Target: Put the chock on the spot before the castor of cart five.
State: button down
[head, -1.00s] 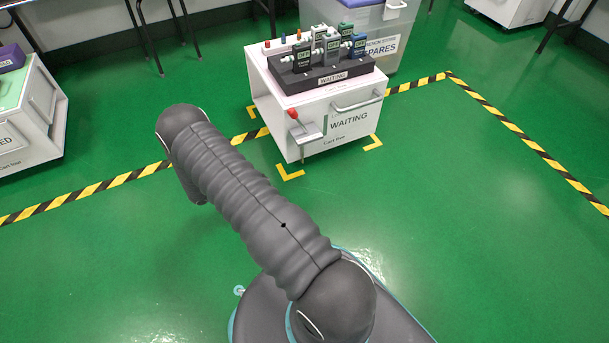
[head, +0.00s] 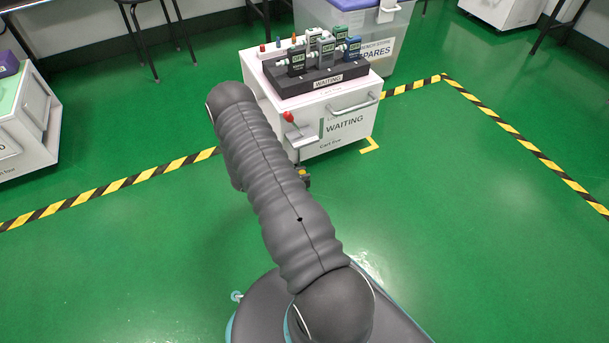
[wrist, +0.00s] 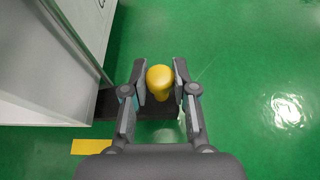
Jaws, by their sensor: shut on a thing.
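The chock has a yellow knob (wrist: 160,77) on a dark base (wrist: 155,111), seen in the wrist view. My gripper (wrist: 160,75) is shut on the knob, one finger on each side. The base reaches left to the lower edge of cart five (wrist: 45,95); I cannot tell whether it touches the floor or the cart. In the head view the white cart (head: 345,128) has a WAITING label, and my arm hides most of the gripper in front of its near left corner. A bit of yellow (head: 302,172) shows there. The castor and the spot are not clearly visible.
Yellow floor marks lie by the cart's corners, one in the wrist view (wrist: 92,147) and one at the right (head: 370,146). A red-knobbed lever (head: 289,118) sticks out from the cart front. Testers stand in a dark rack (head: 315,77) on top. Green floor to the right is clear.

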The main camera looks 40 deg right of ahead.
jog(key=shift+s+d, duration=0.25)
jog(key=shift+d, duration=0.6)
jog(key=shift+a+f, duration=0.1)
jog(key=shift+f, duration=0.6)
jog(key=shift+w, duration=0.1)
jog(key=shift+f, duration=0.1)
jog(key=c, duration=0.9)
grip_release()
